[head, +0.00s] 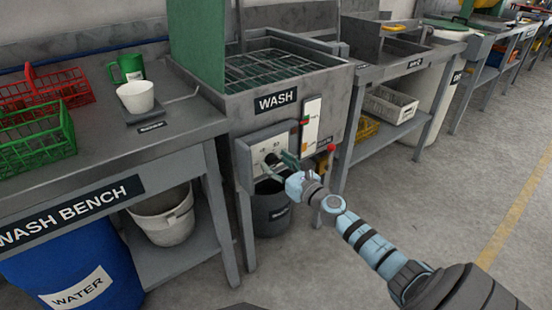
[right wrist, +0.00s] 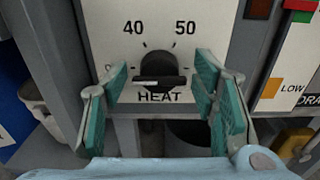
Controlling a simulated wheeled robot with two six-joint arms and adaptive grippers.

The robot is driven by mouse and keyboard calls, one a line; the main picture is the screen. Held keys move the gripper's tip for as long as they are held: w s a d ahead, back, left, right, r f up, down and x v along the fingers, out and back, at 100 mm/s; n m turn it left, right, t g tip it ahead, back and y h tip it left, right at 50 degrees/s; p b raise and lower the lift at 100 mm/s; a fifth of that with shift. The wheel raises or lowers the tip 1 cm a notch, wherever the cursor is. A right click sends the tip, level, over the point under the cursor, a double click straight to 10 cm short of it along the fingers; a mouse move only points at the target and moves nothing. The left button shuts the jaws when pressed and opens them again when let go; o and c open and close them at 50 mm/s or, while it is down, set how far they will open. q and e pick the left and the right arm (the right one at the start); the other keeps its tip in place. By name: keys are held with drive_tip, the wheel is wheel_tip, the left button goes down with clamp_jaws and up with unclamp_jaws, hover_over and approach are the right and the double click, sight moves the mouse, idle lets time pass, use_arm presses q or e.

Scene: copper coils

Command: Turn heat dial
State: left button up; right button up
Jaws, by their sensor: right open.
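The heat dial (right wrist: 159,70) is a black knob on a pale panel marked 40, 50 and HEAT. Its grip bar lies level across it in the right wrist view. In the head view the panel (head: 258,151) is on the front of the wash station, and the dial (head: 271,158) is partly hidden by my gripper. My right gripper (right wrist: 161,88) is open, with one teal finger on each side of the dial. I see a gap between each finger and the knob; how deep the fingertips reach is unclear. My left gripper is not in view.
A red-knobbed lever (head: 331,148) sticks out right of the panel. A level gauge (head: 311,124) is above it. A dark bucket (head: 271,208) stands under the wash station. The wash bench (head: 110,160) with baskets, a green mug (head: 128,68) and white cup (head: 136,97) is at left.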

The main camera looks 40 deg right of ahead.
drive_tip(key=shift+w, duration=0.45)
drive_tip(key=c, duration=1)
drive_tip(key=shift+o, duration=0.2)
